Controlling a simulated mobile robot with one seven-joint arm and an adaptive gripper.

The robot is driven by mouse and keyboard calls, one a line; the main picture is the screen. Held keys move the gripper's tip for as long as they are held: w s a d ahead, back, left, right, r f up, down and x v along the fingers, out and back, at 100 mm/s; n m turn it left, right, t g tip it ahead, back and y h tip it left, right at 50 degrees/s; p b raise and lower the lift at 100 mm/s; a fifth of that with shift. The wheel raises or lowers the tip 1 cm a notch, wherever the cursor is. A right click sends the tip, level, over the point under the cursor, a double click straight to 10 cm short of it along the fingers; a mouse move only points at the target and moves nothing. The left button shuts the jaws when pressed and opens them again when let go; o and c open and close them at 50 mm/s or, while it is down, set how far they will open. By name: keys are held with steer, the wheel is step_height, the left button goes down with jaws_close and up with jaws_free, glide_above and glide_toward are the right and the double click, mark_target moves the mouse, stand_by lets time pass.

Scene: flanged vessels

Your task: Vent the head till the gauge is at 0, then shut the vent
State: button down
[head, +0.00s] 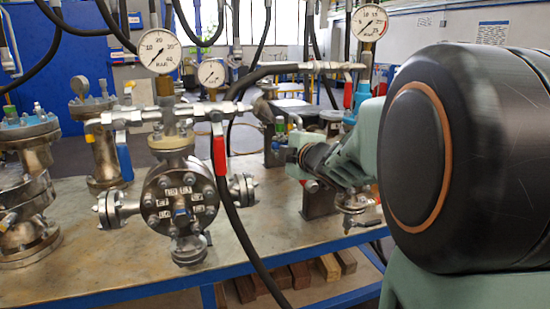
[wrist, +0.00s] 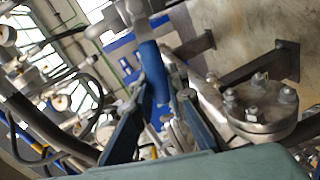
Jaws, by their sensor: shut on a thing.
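My gripper (wrist: 160,100) is shut on a blue lever handle (wrist: 153,68), which runs down between its fingers in the wrist view. The handle hangs from a metal valve fitting (wrist: 128,18). In the head view, my gripper (head: 281,135) is at the left end of my forearm, behind the front vessel, and its fingertips are small and partly hidden. A round gauge (head: 370,22) stands above the right-hand pipework, with a red lever (head: 347,95) below it. Its needle is too small to read surely. A flanged cover with bolts (wrist: 262,105) is right of my gripper in the wrist view.
A front vessel (head: 180,200) carries its own gauge (head: 159,50), a blue lever (head: 123,155) and a red lever (head: 219,150). Another gauge (head: 211,72) stands behind. Black hoses (head: 245,235) cross the space. The bench (head: 90,275) has bare top at the front.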

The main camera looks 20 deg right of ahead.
steer(key=shift+f+n+h+b, duration=0.3)
steer(key=shift+f+n+b, duration=0.55)
steer(key=shift+b, duration=0.6)
steer(key=c, duration=1.9)
jaws_free()
steer(key=shift+r, duration=0.1)
steer(key=shift+r, duration=4.95)
